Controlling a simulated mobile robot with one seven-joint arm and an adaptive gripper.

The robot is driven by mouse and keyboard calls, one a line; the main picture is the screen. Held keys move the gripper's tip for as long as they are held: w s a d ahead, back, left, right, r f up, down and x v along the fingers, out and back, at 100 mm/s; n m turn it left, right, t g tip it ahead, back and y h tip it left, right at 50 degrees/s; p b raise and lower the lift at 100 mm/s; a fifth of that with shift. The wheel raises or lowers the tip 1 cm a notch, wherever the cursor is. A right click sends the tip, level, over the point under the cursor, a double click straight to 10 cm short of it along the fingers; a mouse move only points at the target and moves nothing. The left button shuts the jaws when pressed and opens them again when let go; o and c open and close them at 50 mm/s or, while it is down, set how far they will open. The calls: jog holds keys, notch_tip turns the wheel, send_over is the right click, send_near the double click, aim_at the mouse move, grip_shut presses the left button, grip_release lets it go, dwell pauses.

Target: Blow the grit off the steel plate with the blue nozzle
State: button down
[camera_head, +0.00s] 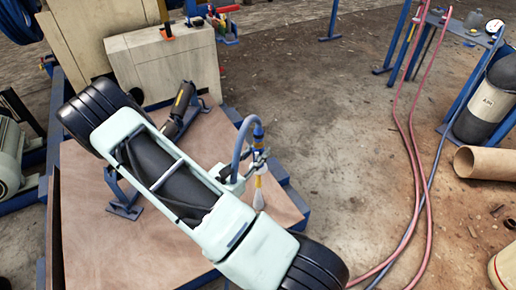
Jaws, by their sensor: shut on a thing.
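The blue nozzle (258,132) stands roughly upright in my gripper (257,162), near the right side of a brown tabletop (88,225). A curved blue hose joins its top. A yellow band and a pale, flared lower end show below the fingers. My gripper is shut on the nozzle. The pale end hangs over the right part of the tabletop; I cannot tell its height above it. I cannot make out a separate steel plate or any grit; my arm covers much of the middle of the tabletop.
A dark cylinder with a yellow label (183,97) lies at the table's back, by pale wooden boxes (165,62). Red hoses (416,165) run over the floor at right. A grey air tank (483,105) and cardboard tube (485,163) are far right.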

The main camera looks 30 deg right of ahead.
jog(key=a, duration=0.9)
jog(key=shift+w+a, duration=0.15)
jog(key=shift+w, duration=0.1)
dwell(0.3)
dwell(0.9)
